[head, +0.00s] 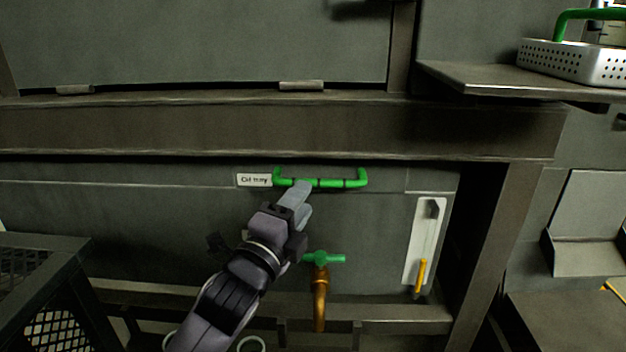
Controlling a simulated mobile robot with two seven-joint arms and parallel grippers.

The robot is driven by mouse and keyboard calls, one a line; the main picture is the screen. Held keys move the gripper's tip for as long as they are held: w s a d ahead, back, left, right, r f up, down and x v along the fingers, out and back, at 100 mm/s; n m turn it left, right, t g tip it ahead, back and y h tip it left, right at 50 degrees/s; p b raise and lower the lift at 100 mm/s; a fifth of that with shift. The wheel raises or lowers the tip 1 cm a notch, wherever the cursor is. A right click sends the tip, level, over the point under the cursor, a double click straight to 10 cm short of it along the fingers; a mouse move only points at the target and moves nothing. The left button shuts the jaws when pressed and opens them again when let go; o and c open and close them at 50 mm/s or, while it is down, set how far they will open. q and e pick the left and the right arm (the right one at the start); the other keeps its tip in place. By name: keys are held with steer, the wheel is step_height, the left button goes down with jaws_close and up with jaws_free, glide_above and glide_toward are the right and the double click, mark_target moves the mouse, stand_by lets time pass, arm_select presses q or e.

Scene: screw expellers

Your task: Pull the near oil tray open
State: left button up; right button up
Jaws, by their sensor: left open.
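The oil tray (150,207) is a wide grey drawer front under a heavy frame beam, and it looks shut. A white label reading "Oil tray" (254,180) sits beside its green bar handle (345,184). My left gripper (301,194) reaches up from below, with its fingertips at the left half of the handle. The fingers are open and overlap the bar in the picture; I cannot tell whether they touch it. They hide a small part of the handle. My right gripper is not in view.
A brass tap with a green lever (322,259) sticks out below the handle. A sight gauge (424,241) is at the right. A dark mesh crate (45,285) stands at lower left. A white basket (570,62) rests on a shelf at upper right.

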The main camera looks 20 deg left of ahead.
mark_target(316, 183)
arm_select(q)
steer(key=shift+w+d+r+b, duration=0.1)
steer(key=shift+w+r+b, duration=0.15)
steer(key=shift+w, duration=0.85)
steer(key=shift+w+d+r+b, duration=0.1)
steer(key=shift+w+b, duration=0.2)
steer(key=shift+w, duration=0.75)
steer(key=shift+w+d+r+b, duration=0.1)
steer(key=shift+w+r+b, duration=0.15)
steer(key=shift+w, duration=0.85)
jaws_close()
